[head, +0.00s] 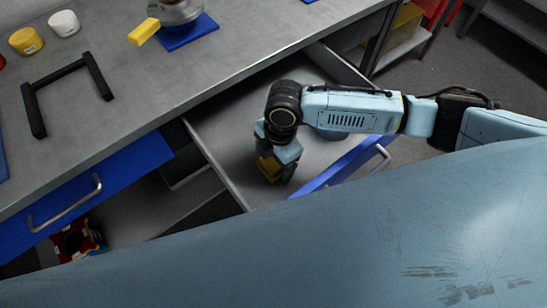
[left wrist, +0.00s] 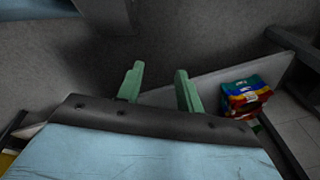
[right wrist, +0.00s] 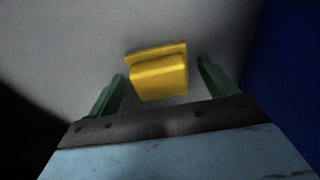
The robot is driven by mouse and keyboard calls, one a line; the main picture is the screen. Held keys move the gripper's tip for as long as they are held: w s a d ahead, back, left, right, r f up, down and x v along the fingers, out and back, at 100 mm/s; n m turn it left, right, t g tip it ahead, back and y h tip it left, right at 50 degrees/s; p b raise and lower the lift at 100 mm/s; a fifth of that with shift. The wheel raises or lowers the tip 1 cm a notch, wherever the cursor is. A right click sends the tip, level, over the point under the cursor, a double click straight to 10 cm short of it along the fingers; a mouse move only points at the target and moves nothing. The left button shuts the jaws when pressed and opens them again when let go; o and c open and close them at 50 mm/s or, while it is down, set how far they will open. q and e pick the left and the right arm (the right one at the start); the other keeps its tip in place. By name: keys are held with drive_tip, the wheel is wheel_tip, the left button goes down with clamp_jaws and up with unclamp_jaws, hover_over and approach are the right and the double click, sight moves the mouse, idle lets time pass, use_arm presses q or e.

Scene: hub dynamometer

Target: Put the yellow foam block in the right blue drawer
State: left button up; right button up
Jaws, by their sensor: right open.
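The yellow foam block (right wrist: 158,76) lies on the grey floor of the right blue drawer, between the spread green fingers of my right gripper (right wrist: 162,85), with a gap to each finger. In the head view the block (head: 268,168) shows only partly beneath my right gripper (head: 276,172), which points down into the drawer. The right blue drawer (head: 333,172) is pulled open. My left gripper (left wrist: 158,82) shows only in the left wrist view, its fingers apart and nothing between them.
The left blue drawer (head: 88,193) has a silver handle. A black frame (head: 66,82), yellow and white jars and another yellow piece (head: 144,31) by a blue mat (head: 190,34) are on the grey bench. A multicoloured item (head: 78,240) sits low at left.

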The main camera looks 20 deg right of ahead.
drive_tip(key=shift+r, duration=0.15)
drive_tip(key=shift+d+r, duration=0.1)
drive_tip(key=shift+r, duration=0.25)
use_arm(q)
drive_tip(key=s+a+f+p, duration=0.1)
drive_tip(key=s+f+p, duration=0.2)
drive_tip(key=s, duration=0.6)
drive_tip(key=shift+s+a+f+g+p, duration=0.2)
drive_tip(key=shift+s+a+g+p, duration=0.1)
drive_tip(key=shift+g, duration=0.1)
use_arm(e)
wheel_tip(320, 180, up, 11)
drive_tip(key=d, duration=0.1)
drive_tip(key=shift+w+d+r, duration=0.15)
drive_tip(key=shift+w+d, duration=0.1)
drive_tip(key=shift+w, duration=0.15)
